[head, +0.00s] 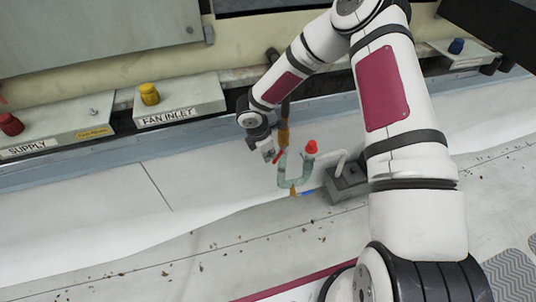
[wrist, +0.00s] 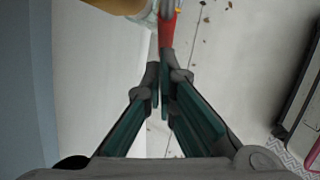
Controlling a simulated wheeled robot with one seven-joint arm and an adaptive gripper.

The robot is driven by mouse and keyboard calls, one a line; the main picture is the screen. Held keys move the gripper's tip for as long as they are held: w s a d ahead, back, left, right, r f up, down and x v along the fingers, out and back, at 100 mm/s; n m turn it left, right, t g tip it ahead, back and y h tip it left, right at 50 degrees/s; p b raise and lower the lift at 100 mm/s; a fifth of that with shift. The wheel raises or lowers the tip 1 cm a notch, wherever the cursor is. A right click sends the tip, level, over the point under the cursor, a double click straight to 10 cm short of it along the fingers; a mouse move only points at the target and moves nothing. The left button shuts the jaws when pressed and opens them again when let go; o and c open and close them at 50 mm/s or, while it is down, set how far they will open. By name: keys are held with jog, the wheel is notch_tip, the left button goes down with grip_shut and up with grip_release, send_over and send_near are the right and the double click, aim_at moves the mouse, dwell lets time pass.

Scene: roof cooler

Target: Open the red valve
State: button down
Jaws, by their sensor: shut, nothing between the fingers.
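A red valve handle (head: 279,156) sits on a teal and brass pipe (head: 284,178) near the middle of the head view. In the wrist view the red handle (wrist: 167,32) points down from the top edge toward my fingertips. My gripper (head: 269,153) is right beside the handle in the head view. In the wrist view my gripper (wrist: 161,88) has its fingers together, with nothing held between them. The fingertips are very close to the handle's lower end; I cannot tell whether they touch it.
A grey box (head: 347,183) is right of the pipe. Boxes with a red knob (head: 11,124), a yellow knob (head: 149,94) and a blue knob (head: 456,46) line the back. The pale floor in front is mostly clear.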

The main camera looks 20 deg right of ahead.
aim_at(275, 159)
jog(key=shift+f+h+b, duration=0.2)
jog(key=shift+h+b, duration=0.1)
jog(key=shift+b, duration=0.15)
jog(key=shift+d+f+h+b, duration=0.1)
jog(key=shift+f+h+b, duration=0.2)
jog(key=shift+h+b, duration=0.2)
jog(key=h+b, duration=0.1)
jog(key=d+f+h+b, duration=0.1)
jog(key=h+b, duration=0.1)
jog(key=shift+f, duration=0.3)
jog(key=shift+d+f, duration=0.15)
jog(key=shift+d, duration=0.3)
jog(key=shift+f, duration=0.1)
